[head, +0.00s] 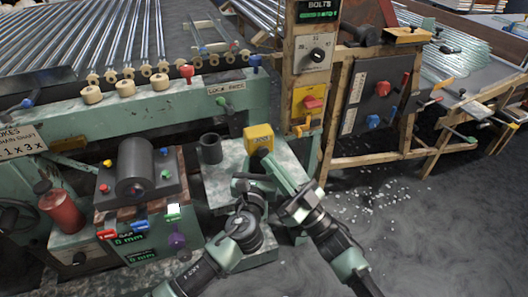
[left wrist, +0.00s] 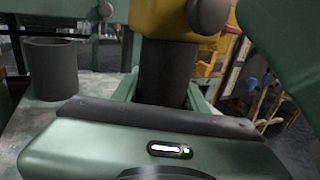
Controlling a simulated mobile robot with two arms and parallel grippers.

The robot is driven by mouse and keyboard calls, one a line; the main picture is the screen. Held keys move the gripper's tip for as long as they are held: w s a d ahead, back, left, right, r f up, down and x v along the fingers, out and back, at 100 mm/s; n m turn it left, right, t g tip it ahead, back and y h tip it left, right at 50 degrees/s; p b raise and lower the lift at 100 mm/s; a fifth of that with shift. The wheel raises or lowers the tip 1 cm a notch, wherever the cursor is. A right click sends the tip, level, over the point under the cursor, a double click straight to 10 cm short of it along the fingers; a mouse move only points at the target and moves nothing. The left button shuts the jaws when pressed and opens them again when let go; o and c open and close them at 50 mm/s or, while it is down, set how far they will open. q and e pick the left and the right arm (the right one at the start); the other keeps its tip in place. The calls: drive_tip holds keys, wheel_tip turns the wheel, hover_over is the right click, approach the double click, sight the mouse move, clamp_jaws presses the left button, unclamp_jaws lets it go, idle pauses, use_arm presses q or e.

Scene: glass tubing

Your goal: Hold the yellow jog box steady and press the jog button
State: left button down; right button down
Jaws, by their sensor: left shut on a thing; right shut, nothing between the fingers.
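The yellow jog box (head: 259,138) stands upright above the pale green machine top in the head view. Its lower part (left wrist: 172,18) shows at the top of the left wrist view, with a dark grip (left wrist: 166,72) below it. My left gripper (head: 247,181) is shut on that grip, below the yellow part. My right gripper (head: 264,158) is shut and empty, with its tip at the lower front of the box. Whether it touches is unclear. The jog button is not clearly visible. A rounded grey part (left wrist: 208,14) lies in front of the box in the left wrist view; I cannot tell what it is.
A dark open cup (head: 210,149) stands left of the box and also shows in the left wrist view (left wrist: 50,68). A control block with a dark roller (head: 135,168) is farther left. A wooden post with switches (head: 311,70) rises behind the box. Glass shards litter the floor at right.

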drive_tip(key=shift+w+a, duration=0.1)
drive_tip(key=shift+w, duration=0.05)
drive_tip(key=shift+w, duration=0.25)
drive_tip(key=shift+w+a, duration=0.2)
drive_tip(key=shift+w, duration=0.25)
idle(0.6)
drive_tip(key=shift+s, duration=0.15)
drive_tip(key=shift+s+d, duration=0.25)
drive_tip(key=shift+s, duration=0.5)
drive_tip(key=shift+s+d, duration=0.25)
drive_tip(key=shift+s, duration=0.55)
drive_tip(key=shift+s+d, duration=0.3)
drive_tip(key=shift+s, duration=0.45)
drive_tip(key=shift+s+d, duration=0.25)
drive_tip(key=shift+s, duration=0.55)
use_arm(q)
drive_tip(key=c, duration=0.7)
unclamp_jaws()
